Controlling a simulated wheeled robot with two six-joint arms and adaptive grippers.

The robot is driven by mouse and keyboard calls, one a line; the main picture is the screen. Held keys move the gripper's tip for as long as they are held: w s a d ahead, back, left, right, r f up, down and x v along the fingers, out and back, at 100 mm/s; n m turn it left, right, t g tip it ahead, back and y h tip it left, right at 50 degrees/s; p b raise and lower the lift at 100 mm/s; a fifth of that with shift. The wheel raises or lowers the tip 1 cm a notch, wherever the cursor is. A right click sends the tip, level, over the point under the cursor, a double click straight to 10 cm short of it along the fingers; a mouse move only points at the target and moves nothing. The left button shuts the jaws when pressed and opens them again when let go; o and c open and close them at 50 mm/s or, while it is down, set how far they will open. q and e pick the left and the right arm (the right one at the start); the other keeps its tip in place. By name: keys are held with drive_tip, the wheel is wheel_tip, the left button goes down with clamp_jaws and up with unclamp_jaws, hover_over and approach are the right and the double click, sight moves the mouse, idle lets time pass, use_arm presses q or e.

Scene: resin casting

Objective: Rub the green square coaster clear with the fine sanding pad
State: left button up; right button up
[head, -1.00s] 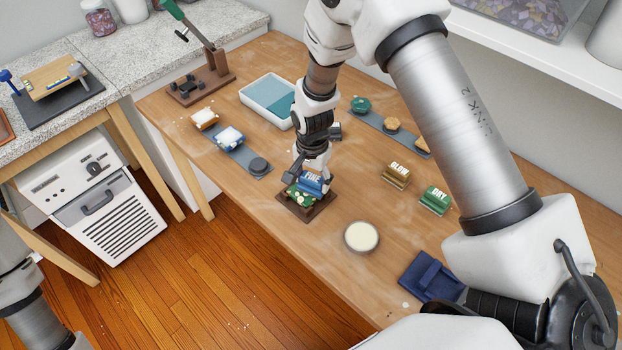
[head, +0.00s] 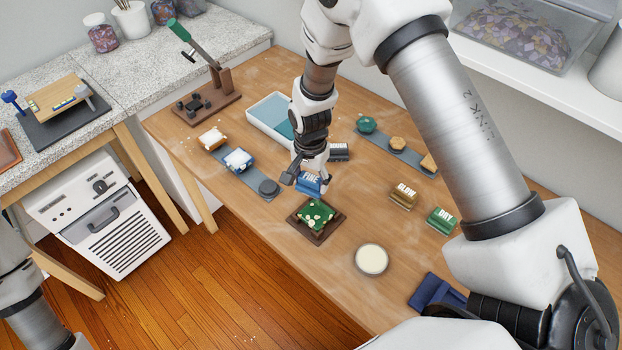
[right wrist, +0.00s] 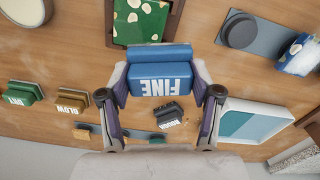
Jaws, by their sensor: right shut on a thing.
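The green square coaster (head: 314,214) lies in a dark brown wooden holder (head: 329,234) near the table's front edge. Its face has several pale cream spots. It also shows at the top of the right wrist view (right wrist: 140,20). My right gripper (head: 310,177) is shut on the blue fine sanding pad (head: 308,185), marked FINE, which sits between both fingers in the right wrist view (right wrist: 160,70). The pad is just behind the coaster in the head view and looks apart from it. My left gripper is out of view; only part of my left arm shows.
A grey ROUGH pad (head: 339,151), a brown GLOW block (head: 403,196) and a green DRY block (head: 441,220) stand on the table. A white water tray (head: 262,124), a round cream tin (head: 371,259) and a folded blue cloth (head: 434,291) are also there.

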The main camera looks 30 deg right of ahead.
drive_tip(key=shift+s+r+p, duration=0.1)
drive_tip(key=shift+r+p, duration=0.55)
drive_tip(key=shift+r, duration=0.5)
drive_tip(key=shift+f, duration=0.1)
